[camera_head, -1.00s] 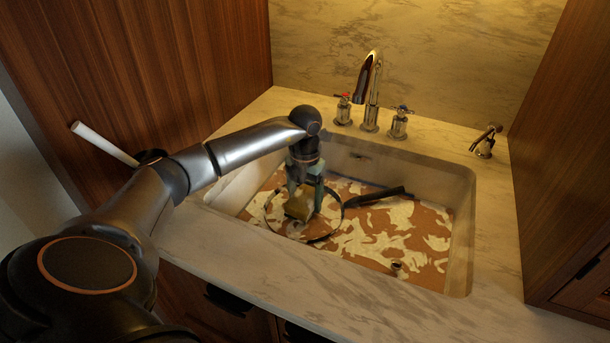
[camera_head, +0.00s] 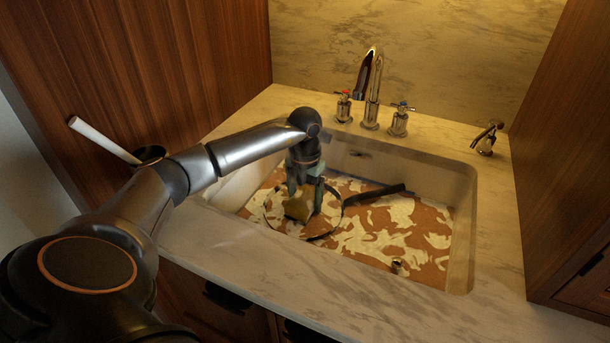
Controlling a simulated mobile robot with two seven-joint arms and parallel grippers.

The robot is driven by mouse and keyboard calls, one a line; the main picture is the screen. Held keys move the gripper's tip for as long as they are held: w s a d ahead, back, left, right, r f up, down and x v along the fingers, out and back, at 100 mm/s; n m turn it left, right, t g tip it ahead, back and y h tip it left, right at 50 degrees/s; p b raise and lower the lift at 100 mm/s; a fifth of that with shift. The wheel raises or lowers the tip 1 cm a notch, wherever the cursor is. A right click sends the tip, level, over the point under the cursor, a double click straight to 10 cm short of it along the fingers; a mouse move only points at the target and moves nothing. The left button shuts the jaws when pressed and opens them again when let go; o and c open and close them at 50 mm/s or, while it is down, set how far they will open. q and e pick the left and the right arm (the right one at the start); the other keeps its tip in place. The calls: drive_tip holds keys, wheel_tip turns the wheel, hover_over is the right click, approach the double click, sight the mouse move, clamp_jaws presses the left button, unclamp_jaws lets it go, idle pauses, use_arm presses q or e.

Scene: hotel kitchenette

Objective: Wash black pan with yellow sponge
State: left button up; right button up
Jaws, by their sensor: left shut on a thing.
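The black pan (camera_head: 327,224) lies in the sink, its dark handle (camera_head: 375,194) pointing to the right and back. Its inside shows the same brown and cream patches as the sink floor. My left gripper (camera_head: 302,196) points down over the left part of the pan. It is shut on the yellow sponge (camera_head: 298,208), which is at the pan's inner surface; I cannot tell whether it presses on it. The gripper hides part of the sponge and pan. My right gripper is not in view.
The sink (camera_head: 459,230) has raised walls around the pan, and a drain (camera_head: 398,265) near its front. A faucet (camera_head: 372,90) with two knobs stands behind it, and a small dispenser (camera_head: 487,138) at the right. Wooden cabinets flank the counter (camera_head: 290,273).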

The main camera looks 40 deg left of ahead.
sight(319, 221)
use_arm(q)
drive_tip(key=shift+f+b, duration=0.65)
drive_tip(key=shift+f, duration=0.5)
drive_tip(key=shift+a, duration=0.1)
